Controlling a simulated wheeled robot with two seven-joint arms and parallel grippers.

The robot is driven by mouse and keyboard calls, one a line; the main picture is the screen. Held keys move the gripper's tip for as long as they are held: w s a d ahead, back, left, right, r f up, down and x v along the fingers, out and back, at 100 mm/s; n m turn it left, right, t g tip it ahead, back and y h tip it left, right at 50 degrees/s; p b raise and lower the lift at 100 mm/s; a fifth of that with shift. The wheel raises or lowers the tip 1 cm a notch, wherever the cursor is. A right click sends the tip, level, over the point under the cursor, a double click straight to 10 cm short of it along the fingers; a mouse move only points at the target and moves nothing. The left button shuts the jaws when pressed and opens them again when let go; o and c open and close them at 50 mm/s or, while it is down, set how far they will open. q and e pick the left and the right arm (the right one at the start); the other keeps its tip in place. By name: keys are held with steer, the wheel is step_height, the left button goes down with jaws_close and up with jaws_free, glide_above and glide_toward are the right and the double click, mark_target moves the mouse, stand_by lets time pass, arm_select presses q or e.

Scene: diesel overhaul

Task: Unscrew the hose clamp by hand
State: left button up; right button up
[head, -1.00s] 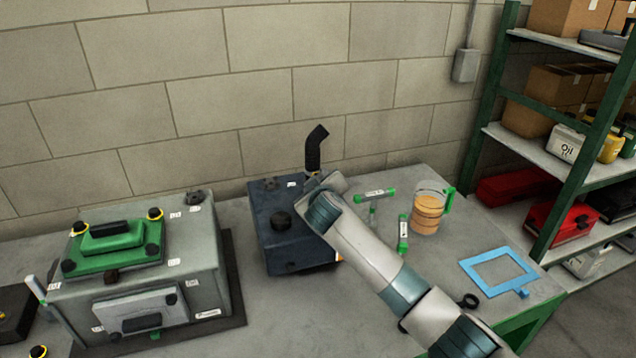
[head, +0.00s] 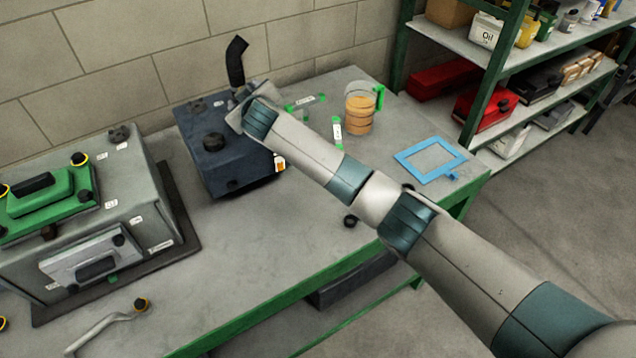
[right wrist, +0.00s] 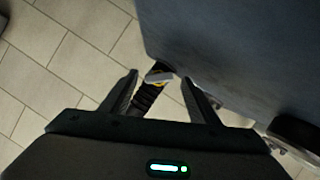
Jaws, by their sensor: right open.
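The black hose (head: 236,60) rises bent from the back right of the dark blue tank (head: 215,150). In the right wrist view the hose (right wrist: 147,98) lies between the two fingers of my right gripper (right wrist: 161,82). In the head view the gripper hides most of the clamp area. My left gripper is not in view.
A grey engine block (head: 120,200) with a green cover (head: 45,195) stands left on the workbench (head: 270,250). Behind and right of my arm are a jug of orange liquid (head: 360,115), green-ended tubes and a blue frame (head: 430,160). A shelf (head: 440,45) stands at right.

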steer(key=shift+w+d+r+m+g+y+p, duration=0.15)
steer(key=shift+r+m+g+y+p, duration=0.15)
steer(key=shift+m+p, duration=0.35)
steer(key=shift+w+d+m+g+y+p, duration=0.2)
steer(key=shift+m+g+y+p, duration=0.35)
steer(key=shift+m, duration=0.5)
steer(key=shift+s+d+f+b, duration=0.1)
steer(key=shift+s+f+b, duration=0.05)
steer(key=shift+s+b, duration=0.2)
steer(key=b+v, duration=0.5)
steer(key=v, duration=1.2)
steer(key=s+d+f+m+g+h, duration=0.1)
steer(key=s+d+f, duration=0.4)
steer(key=f, duration=0.4)
steer(key=s+d+f+m+g+h, duration=0.1)
steer(key=s+d+f, duration=0.4)
steer(key=f, duration=0.5)
steer(key=shift+s+d+m, duration=0.4)
steer(key=shift+d+m, duration=0.1)
steer(key=shift+d, duration=0.4)
